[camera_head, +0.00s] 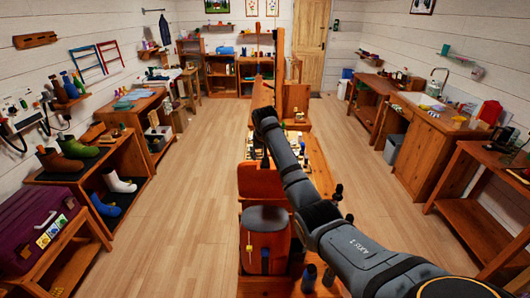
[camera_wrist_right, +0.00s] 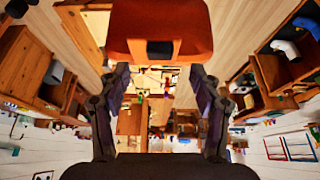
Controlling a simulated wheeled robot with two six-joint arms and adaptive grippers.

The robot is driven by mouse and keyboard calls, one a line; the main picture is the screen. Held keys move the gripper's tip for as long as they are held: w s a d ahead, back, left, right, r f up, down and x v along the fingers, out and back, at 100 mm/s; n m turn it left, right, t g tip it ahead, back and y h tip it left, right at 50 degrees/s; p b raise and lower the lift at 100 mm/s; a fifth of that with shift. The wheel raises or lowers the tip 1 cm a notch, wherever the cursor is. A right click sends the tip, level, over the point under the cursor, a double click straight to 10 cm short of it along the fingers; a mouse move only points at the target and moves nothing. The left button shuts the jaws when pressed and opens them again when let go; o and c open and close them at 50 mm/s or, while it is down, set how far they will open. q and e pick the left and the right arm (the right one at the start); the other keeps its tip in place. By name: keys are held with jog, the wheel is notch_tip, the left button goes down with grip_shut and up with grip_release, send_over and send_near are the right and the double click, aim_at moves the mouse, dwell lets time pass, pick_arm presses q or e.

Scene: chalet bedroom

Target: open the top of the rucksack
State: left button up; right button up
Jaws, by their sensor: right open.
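The rucksack (camera_head: 265,250) stands upright in the middle foreground of the head view, with an orange-brown body and a dark grey top that looks closed. My right arm reaches forward past its right side, and its wrist end is beyond the rucksack. My right gripper (camera_wrist_right: 160,84) is open in the right wrist view, its two dark fingers apart with nothing between the tips. An orange, rounded thing with a black patch (camera_wrist_right: 160,25) fills the top of that view; I cannot tell if it is the rucksack. My left gripper is not in view.
Shelves with boots (camera_head: 78,148) and a purple case (camera_head: 38,218) line the left. A sink counter (camera_head: 428,118) stands right. Floor is clear on both sides.

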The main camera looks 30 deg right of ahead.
jog(key=shift+v, duration=1.7)
jog(key=s+a+f+n, duration=0.1)
jog(key=s+f, duration=0.1)
jog(key=f, duration=0.8)
jog(key=s+f+g+b, duration=0.1)
jog(key=s+f, duration=0.1)
jog(key=f, duration=0.9)
jog(key=s+a+f+n, duration=0.1)
jog(key=s+f, duration=0.1)
jog(key=f, duration=0.8)
jog(key=shift+s+a+f+n+b, duration=0.2)
jog(key=shift+s+a+n+b, duration=0.1)
jog(key=shift+s, duration=0.05)
jog(key=s+a+f+n+g+y+b, duration=0.1)
jog(key=s+a+f, duration=0.1)
jog(key=s+f, duration=1.05)
jog(key=s+a+f+n+g+b, duration=0.1)
jog(key=s+a+f, duration=0.1)
jog(key=s+f, duration=1.1)
jog(key=s+a+f, duration=0.1)
jog(key=s+f, duration=0.2)
jog(key=s, duration=0.5)
jog(key=s+a+f+n, duration=0.1)
jog(key=s+a+f, duration=0.1)
jog(key=s, duration=0.7)
jog(key=s+a+f+n+y, duration=0.1)
jog(key=s+f, duration=0.4)
jog(key=s, duration=0.3)
jog(key=shift+s+a, duration=0.3)
jog(key=shift+s, duration=0.1)
